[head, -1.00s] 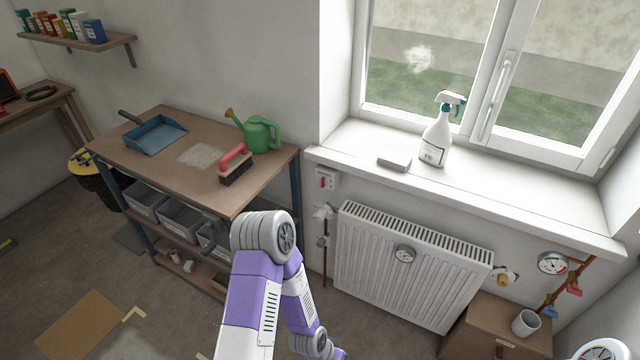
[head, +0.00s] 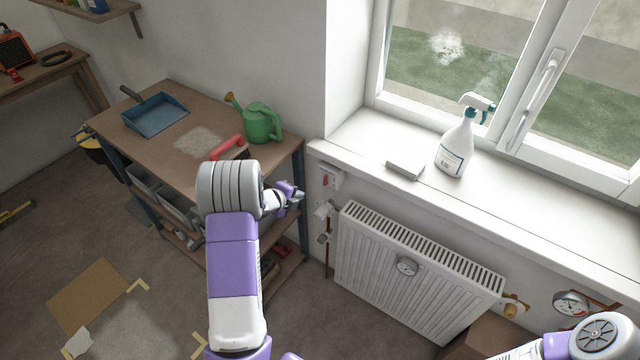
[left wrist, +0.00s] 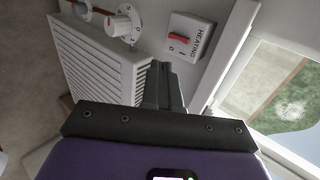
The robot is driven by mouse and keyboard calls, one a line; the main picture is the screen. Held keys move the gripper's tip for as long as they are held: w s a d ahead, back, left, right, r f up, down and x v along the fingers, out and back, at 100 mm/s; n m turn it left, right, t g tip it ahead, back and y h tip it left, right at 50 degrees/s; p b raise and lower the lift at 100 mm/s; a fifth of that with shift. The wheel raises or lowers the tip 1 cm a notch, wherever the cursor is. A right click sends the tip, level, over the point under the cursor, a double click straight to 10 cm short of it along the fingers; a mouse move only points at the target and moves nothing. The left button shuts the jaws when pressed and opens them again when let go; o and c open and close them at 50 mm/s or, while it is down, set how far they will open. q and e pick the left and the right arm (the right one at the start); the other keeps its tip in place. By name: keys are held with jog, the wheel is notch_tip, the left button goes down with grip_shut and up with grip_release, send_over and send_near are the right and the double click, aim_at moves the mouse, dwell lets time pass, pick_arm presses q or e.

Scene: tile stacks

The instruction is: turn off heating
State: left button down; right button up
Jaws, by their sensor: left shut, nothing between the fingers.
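The heating switch (head: 330,178) is a small white box with a red rocker, on the wall under the window sill, above the radiator's left end. I cannot tell for sure which way the rocker is tipped. My left gripper (head: 296,191) is shut and empty, left of the switch in the head view. In the left wrist view its dark fingers (left wrist: 165,88) point toward the switch and appear apart from it. My right gripper is out of view; only part of that arm shows.
The white radiator (head: 400,275) stands below the sill, with a valve knob (left wrist: 122,22) near the switch. A spray bottle (head: 457,148) and a small block (head: 405,167) sit on the sill.

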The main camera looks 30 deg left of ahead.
pick_arm(q)
jog(key=shift+s, duration=0.1)
jog(key=b, duration=0.2)
send_near(327, 179)
jog(key=w+f, duration=0.4)
jog(key=f, duration=0.2)
jog(key=shift+a+f, duration=0.15)
jog(key=shift+f, duration=0.15)
